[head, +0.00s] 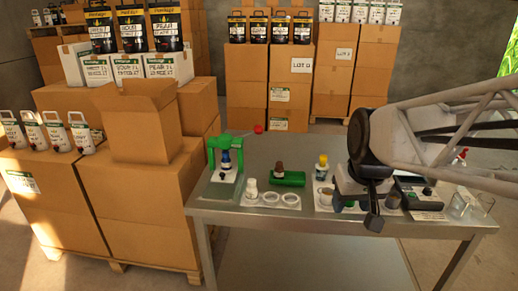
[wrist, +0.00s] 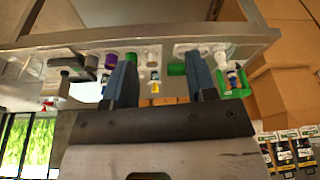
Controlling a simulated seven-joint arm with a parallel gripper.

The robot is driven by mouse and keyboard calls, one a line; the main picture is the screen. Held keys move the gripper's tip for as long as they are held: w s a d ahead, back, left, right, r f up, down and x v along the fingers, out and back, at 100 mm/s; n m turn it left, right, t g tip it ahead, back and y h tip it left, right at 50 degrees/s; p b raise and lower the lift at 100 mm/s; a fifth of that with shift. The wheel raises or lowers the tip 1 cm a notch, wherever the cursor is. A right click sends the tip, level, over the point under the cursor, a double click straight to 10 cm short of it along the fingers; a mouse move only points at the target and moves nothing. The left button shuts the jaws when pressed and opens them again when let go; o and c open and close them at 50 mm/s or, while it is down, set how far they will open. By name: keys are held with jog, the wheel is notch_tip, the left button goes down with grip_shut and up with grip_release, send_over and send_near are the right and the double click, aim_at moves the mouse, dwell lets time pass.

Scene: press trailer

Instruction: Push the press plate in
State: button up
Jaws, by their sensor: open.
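A green press frame (head: 212,160) stands at the left end of the steel table, with a dark blue bottle (head: 226,160) upright inside it. A thin lever with a red knob (head: 258,129) reaches out behind it to the right. I cannot clearly pick out the press plate. The press also shows in the wrist view (wrist: 236,82), at the right, beyond the fingers. My gripper (head: 373,220) hangs over the right part of the table, well apart from the press. In the wrist view, my gripper (wrist: 161,58) has two blue fingers spread wide with nothing between them.
On the steel table (head: 340,223) stand a white bottle (head: 251,188), a green block with a brown-capped bottle (head: 288,178), a yellow-capped bottle (head: 322,168), a device with a display (head: 417,195) and glass beakers (head: 459,204). Cardboard boxes (head: 135,215) crowd the left.

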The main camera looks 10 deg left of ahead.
jog(key=w+a+n, duration=0.2)
jog(key=w+a, duration=0.5)
jog(key=w, duration=0.6)
jog(key=n+y, duration=0.3)
jog(key=n, duration=0.2)
send_near(223, 174)
jog(key=a, duration=0.1)
jog(key=shift+w+f, duration=0.1)
jog(key=shift+f, duration=0.35)
jog(key=shift+f, duration=0.15)
jog(key=shift+x, duration=3.75)
jog(key=shift+w, duration=0.1)
grip_shut()
jog(key=shift+w, duration=0.1)
